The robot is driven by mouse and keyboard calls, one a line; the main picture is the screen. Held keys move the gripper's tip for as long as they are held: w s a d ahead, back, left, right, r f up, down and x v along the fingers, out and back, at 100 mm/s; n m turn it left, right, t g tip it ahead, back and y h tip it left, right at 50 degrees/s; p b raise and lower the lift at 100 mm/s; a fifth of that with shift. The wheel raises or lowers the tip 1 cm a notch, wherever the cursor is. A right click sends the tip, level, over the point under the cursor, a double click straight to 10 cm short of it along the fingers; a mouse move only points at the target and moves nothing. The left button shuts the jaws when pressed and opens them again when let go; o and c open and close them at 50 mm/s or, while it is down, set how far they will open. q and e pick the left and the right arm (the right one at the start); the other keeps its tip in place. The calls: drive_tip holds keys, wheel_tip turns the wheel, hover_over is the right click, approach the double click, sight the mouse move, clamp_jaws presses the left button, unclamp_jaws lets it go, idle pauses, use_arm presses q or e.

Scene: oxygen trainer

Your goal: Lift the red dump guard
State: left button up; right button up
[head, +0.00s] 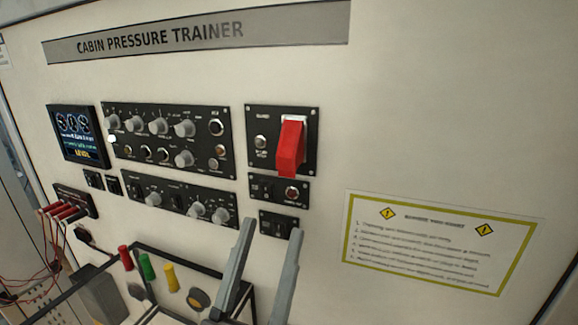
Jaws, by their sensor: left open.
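The red dump guard (291,147) is on a small black panel (254,135) to the right of the knob panels. It hangs down over its white mount, closed as far as I can see, and hides whatever is beneath it. My left gripper (270,240) comes up from the bottom of the head view, below the guard. Its two grey fingers are apart with nothing between them, and it does not touch the guard. My right gripper is not in view.
Small switch panels (279,190) sit between the guard and my fingers. A yellow-bordered notice (440,240) is at the right. Knob panels (165,140) and a screen (77,137) are left. Red, green and yellow handles (147,266) stand below. The wall right of the guard is bare.

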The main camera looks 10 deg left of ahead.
sight(287, 168)
use_arm(q)
drive_tip(key=p+x, duration=0.1)
drive_tip(key=x, duration=0.8)
clamp_jaws()
idle(1.1)
